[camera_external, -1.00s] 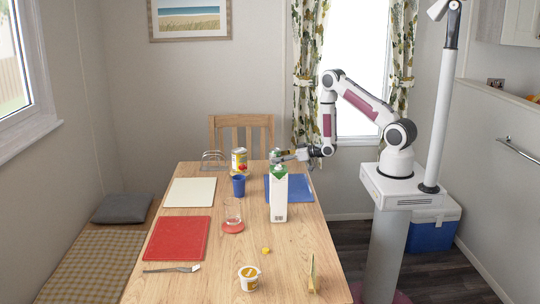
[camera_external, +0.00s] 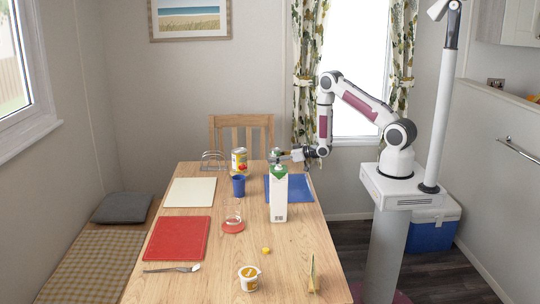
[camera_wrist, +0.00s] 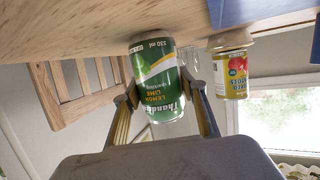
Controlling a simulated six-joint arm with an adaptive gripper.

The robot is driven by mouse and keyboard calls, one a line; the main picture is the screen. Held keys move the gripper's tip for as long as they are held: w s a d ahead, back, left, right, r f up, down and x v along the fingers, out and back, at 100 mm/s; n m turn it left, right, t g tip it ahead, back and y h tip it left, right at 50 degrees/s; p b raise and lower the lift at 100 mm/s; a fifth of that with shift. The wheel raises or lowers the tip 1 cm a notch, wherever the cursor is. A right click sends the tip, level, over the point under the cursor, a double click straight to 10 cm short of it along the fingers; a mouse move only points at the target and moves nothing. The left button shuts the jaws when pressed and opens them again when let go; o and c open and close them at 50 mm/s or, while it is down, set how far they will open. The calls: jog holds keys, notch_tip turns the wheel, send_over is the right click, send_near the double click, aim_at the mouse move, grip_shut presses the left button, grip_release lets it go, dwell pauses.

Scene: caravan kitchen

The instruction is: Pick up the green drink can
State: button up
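The green drink can (camera_wrist: 158,85), a lemon-lime can, shows upside down in the wrist view between the two fingers of my gripper (camera_wrist: 160,92). The fingers lie against both its sides. In the external view my gripper (camera_external: 286,154) is at the far part of the table, behind the white and green carton (camera_external: 278,195). The carton hides most of the can there. I cannot tell if the can's base is clear of the tabletop.
A yellow food tin (camera_external: 239,159) and a blue cup (camera_external: 238,186) stand left of my gripper. A toast rack (camera_external: 213,160) is farther left. A blue mat (camera_external: 300,189) lies right of the carton. A glass (camera_external: 233,215) stands on a red coaster nearer the front.

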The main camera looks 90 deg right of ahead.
jog(key=c, duration=0.3)
jog(key=shift+c, duration=0.2)
jog(key=shift+r, duration=0.2)
jog(key=shift+r, duration=4.85)
